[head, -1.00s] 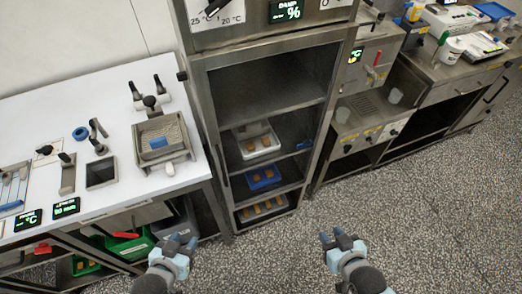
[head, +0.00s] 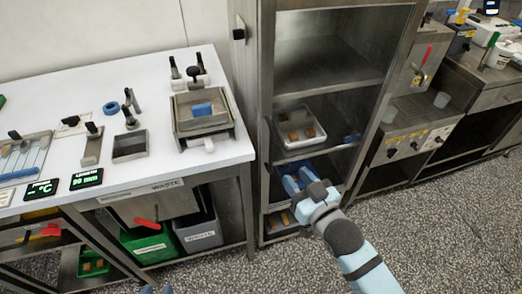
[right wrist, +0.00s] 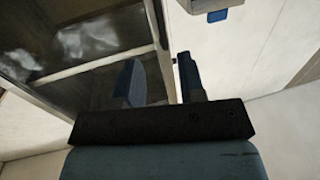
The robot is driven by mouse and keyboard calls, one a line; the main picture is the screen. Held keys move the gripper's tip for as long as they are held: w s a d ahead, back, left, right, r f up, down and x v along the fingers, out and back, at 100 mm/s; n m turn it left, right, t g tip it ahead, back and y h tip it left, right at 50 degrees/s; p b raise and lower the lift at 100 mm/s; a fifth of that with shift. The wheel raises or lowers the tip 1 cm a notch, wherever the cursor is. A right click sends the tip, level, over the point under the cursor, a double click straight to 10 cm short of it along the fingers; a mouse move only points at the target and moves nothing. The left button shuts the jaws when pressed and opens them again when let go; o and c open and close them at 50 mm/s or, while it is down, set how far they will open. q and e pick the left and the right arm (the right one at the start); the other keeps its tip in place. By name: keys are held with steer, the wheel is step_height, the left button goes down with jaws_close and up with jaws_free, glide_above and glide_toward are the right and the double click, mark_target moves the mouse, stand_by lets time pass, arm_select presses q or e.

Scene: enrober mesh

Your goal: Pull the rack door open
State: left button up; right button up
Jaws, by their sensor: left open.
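The rack (head: 330,85) is a tall steel cabinet in the head view. Its door looks closed, with a glass pane in a steel frame, and shelves with trays show through it. A slim upright bar, apparently the door handle (head: 271,150), runs along the left side. My right gripper (head: 293,178) is in front of the lower left of the door, its fingers apart. In the right wrist view the fingers (right wrist: 160,85) stand open, with a steel upright seen between them; I cannot tell whether they touch it. My left gripper (head: 156,290) barely shows at the bottom edge, open.
A white-topped bench (head: 60,110) with tools stands left of the rack, with a green bin (head: 148,245) and a grey bin (head: 198,233) beneath. A steel machine (head: 410,125) stands to the right. The speckled floor (head: 440,230) in front is clear.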

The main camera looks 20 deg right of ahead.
mark_target(272, 147)
steer(key=x, duration=1.2)
steer(key=shift+w+f, duration=0.1)
steer(key=shift+w, duration=0.15)
jaws_close()
